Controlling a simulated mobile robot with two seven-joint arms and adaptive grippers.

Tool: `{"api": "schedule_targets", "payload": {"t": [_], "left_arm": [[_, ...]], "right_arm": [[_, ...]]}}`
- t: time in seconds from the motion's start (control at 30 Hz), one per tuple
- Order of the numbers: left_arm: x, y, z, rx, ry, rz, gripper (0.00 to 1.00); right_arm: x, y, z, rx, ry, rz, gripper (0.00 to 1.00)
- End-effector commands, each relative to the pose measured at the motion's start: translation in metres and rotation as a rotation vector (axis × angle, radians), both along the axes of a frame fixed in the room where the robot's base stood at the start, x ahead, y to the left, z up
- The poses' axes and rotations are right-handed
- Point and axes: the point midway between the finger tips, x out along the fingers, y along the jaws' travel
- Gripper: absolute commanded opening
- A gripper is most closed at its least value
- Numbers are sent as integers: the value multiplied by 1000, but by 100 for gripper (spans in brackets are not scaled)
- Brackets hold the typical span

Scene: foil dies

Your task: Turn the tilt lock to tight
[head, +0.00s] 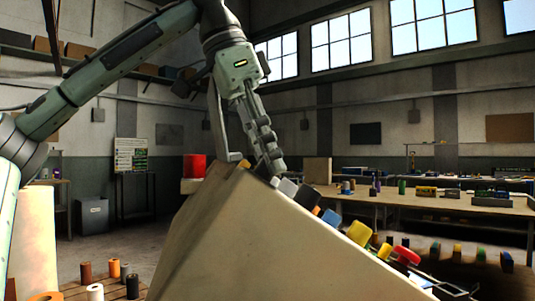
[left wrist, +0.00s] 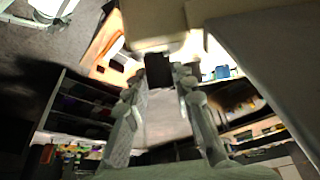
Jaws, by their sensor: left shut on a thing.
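A large beige sloped body (head: 225,240) fills the middle of the head view, with a row of coloured parts down its right side. My left gripper (head: 254,165) reaches down to its top edge, with a finger on either side of that edge. In the left wrist view the fingers (left wrist: 158,80) are closed around a small dark part (left wrist: 158,68), seemingly the tilt lock. Its markings and turned position cannot be read. In the head view the gripped part is hidden by the fingers and the body. My right gripper is not in view.
Grey, blue (head: 331,217), yellow (head: 359,233) and red (head: 407,256) parts line the slope close to the gripper. Spools (head: 95,292) stand on a slatted surface at lower left. A red container (head: 194,166) is behind the body. Workbenches (head: 450,204) stand farther back.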

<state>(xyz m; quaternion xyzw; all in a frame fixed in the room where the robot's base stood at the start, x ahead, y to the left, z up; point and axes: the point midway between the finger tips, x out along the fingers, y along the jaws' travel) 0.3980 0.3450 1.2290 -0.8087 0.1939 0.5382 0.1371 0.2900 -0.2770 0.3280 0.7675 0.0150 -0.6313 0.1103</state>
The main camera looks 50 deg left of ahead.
Motion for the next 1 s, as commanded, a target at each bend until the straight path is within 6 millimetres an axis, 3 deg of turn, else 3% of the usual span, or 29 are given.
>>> {"api": "schedule_targets", "payload": {"t": [0.27,1.0], "left_arm": [[-1,-2,1,80,-43,119,0],[-1,-10,-2,430,-230,684,0]], "right_arm": [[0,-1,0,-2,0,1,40],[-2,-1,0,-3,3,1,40]]}}
